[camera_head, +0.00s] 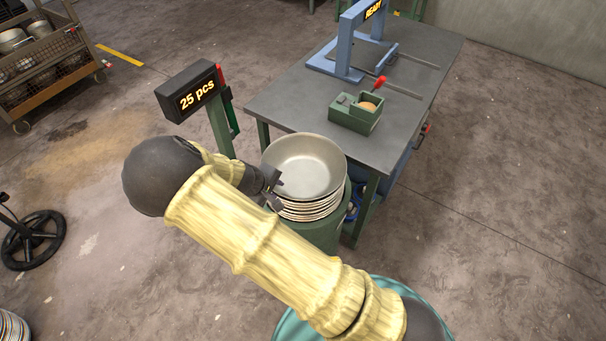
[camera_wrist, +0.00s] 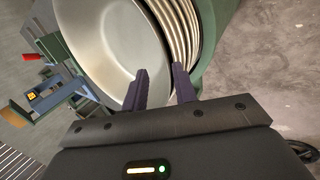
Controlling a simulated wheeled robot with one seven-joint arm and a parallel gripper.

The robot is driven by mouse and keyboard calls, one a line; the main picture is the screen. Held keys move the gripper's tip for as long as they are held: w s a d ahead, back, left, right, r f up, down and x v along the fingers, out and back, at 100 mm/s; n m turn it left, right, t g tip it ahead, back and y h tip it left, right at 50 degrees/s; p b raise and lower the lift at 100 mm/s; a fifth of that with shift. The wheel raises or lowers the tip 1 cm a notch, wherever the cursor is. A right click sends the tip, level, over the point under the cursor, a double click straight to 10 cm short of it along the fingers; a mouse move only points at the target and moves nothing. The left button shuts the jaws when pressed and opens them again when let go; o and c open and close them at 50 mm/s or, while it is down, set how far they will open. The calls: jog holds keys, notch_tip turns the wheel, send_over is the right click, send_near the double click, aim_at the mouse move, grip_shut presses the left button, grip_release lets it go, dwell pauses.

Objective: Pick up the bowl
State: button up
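The top bowl (camera_head: 304,164) is a wide, pale metal bowl. It sits on a stack of similar bowls (camera_head: 312,210) on a green round stand (camera_head: 322,236). My gripper (camera_head: 276,191) is at the left front side of the stack, near the top bowl's rim. In the wrist view the bowl (camera_wrist: 108,50) fills the upper left, with the stacked rims (camera_wrist: 180,25) beside it. The two dark fingers of my gripper (camera_wrist: 162,88) are apart, with a gap between them at the rim. One finger overlaps the top bowl in the picture; I cannot tell whether they touch it.
A grey table (camera_head: 412,75) behind the stack carries a blue frame (camera_head: 350,45) with a "READY" sign and a green box (camera_head: 356,114) with a red knob. A "25 pcs" display (camera_head: 191,92) stands left of the stack. A mesh cart (camera_head: 45,60) with bowls is far left.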

aim_at(277, 191)
jog(key=shift+w+d+f, duration=0.2)
jog(key=shift+d+f, duration=0.05)
jog(key=shift+f, duration=0.25)
jog(key=shift+a+p+x, duration=0.15)
jog(key=shift+p+x, duration=0.5)
jog(key=shift+x, duration=0.65)
jog(key=shift+a+p+x, duration=0.15)
jog(key=shift+p+x, duration=0.5)
jog(key=shift+x, duration=0.65)
jog(key=shift+s+f, duration=0.15)
jog(key=shift+f, duration=0.05)
grip_shut()
